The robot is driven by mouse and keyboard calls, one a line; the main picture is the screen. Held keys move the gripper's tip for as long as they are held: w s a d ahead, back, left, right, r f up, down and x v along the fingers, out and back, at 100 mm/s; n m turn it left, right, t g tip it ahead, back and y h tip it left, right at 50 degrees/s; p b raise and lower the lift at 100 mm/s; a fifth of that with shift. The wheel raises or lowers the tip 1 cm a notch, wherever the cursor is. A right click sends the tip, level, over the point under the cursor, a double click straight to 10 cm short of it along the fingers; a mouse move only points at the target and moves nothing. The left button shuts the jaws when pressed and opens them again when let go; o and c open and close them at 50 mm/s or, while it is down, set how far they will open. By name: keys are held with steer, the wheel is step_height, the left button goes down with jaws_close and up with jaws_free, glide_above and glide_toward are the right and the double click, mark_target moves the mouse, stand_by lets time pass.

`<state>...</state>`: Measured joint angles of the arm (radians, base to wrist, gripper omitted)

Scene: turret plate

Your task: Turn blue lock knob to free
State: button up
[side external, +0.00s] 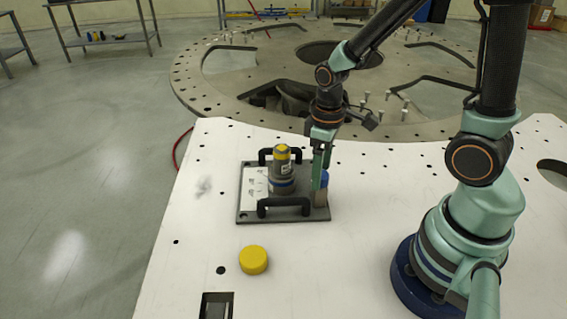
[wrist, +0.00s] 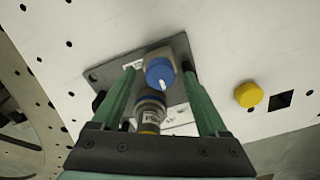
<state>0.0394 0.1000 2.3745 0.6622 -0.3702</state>
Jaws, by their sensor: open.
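The blue lock knob (side external: 325,178) sits on a small tan block at the right end of a dark grey plate (side external: 246,214). The wrist view shows the round blue knob (wrist: 159,73) from above, with a short white mark pointing toward the bottom of the picture, slightly right. My gripper (side external: 318,182) points down at the knob, partly hiding it in the side view. In the wrist view the two green fingers of my gripper (wrist: 159,70) are apart, one each side of the knob. I cannot tell whether they touch it.
A grey cylinder with a yellow top (side external: 283,172) stands on the plate beside the knob, between two black handles (side external: 284,206). A loose yellow cap (side external: 253,260) lies on the white table (side external: 205,245) near a square cutout (side external: 216,305). The table around the plate is mostly clear.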

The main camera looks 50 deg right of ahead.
step_height(320, 180, up, 12)
steer(key=shift+f, duration=0.15)
stand_by(0.5)
steer(key=r+m+t, duration=0.1)
steer(key=t, duration=0.1)
steer(key=r+m+t, duration=0.1)
steer(key=r, duration=0.1)
steer(key=s+a+r+m+t, duration=0.1)
steer(key=r+t, duration=0.1)
steer(key=shift+a+r+m+t, duration=0.1)
steer(key=shift+m+t, duration=0.2)
steer(key=shift+m, duration=0.1)
